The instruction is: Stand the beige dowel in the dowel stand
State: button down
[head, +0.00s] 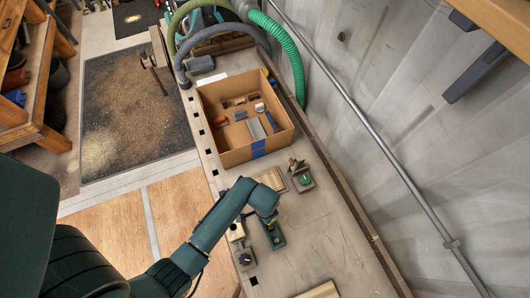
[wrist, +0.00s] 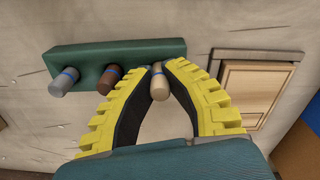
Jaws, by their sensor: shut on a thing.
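The beige dowel (wrist: 160,88) stands between the two yellow, black-padded fingers of my gripper (wrist: 161,70) in the wrist view, held near the fingertips. Its far end is at the right part of the green dowel stand (wrist: 120,56); I cannot tell whether it is in a hole or just above. A grey dowel (wrist: 63,84) and a brown dowel (wrist: 109,80), each with a blue band, stand in the left and middle of the stand. In the head view the stand (head: 273,237) lies on the bench just below my gripper, and the beige dowel cannot be made out.
A cardboard box (head: 245,153) with several small items stands farther up the bench. A wooden frame (wrist: 252,78) lies right of the stand in the wrist view. A fixture with a green top (head: 304,180) sits near the box. Bare bench lies right of the stand.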

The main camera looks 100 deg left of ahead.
jog(key=shift+f, duration=0.1)
jog(key=c, duration=1.1)
grip_release()
notch_tip(320, 180, up, 7)
jog(key=p, duration=0.8)
